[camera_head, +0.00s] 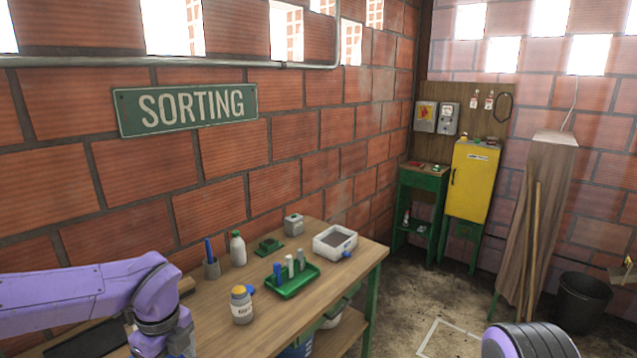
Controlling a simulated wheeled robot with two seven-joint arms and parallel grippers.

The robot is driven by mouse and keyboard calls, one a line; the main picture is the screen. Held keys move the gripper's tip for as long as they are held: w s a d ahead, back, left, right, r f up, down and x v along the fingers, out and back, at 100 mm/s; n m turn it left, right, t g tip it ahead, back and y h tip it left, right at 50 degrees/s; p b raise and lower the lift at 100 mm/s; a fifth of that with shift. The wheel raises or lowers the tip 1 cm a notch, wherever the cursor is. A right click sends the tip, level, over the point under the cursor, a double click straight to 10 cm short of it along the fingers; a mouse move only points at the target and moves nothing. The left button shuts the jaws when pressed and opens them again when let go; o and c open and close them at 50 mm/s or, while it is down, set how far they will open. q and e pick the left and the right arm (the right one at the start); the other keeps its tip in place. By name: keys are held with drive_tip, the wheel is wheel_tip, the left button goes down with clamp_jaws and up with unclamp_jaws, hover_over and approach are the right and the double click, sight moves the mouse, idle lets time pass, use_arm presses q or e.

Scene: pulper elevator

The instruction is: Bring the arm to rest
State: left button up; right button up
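My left arm (80,297) comes in from the left over the wooden workbench. It is purple, bent at the elbow, and its forearm points down at the bottom edge. The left gripper itself is below the picture and hidden. My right arm (527,340) shows only as a purple and dark rounded link at the bottom right, over the floor. The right gripper is out of the picture.
A yellow cabinet (470,182) and a black bin (581,302) stand beyond open floor.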

use_arm(q)
drive_tip(key=s+a+f+m+t+y, duration=0.1)
drive_tip(key=s+a+f+m+y, duration=0.25)
drive_tip(key=f+m, duration=0.65)
drive_tip(key=s+a+f+m+t+y, duration=0.1)
drive_tip(key=s+a+f+m+y, duration=0.2)
drive_tip(key=f+m, duration=0.7)
drive_tip(key=s+d+f+m+h, duration=0.1)
drive_tip(key=s+f+m, duration=0.2)
drive_tip(key=s+m, duration=0.35)
drive_tip(key=s+d+f+m+t+h, duration=0.1)
drive_tip(key=s+f+m, duration=0.2)
drive_tip(key=s+m, duration=0.35)
drive_tip(key=s+d+f+m+h, duration=0.1)
drive_tip(key=s+f+m+h, duration=0.2)
drive_tip(key=m, duration=0.6)
wheel_tip(320, 180, down, 13)
drive_tip(key=s+m+y+b, duration=0.1)
drive_tip(key=s+b, duration=0.1)
drive_tip(key=b, duration=1)
drive_tip(key=shift+d+r, duration=0.15)
use_arm(e)
wheel_tip(320, 180, down, 13)
drive_tip(key=w, duration=0.1)
drive_tip(key=shift+r, duration=0.2)
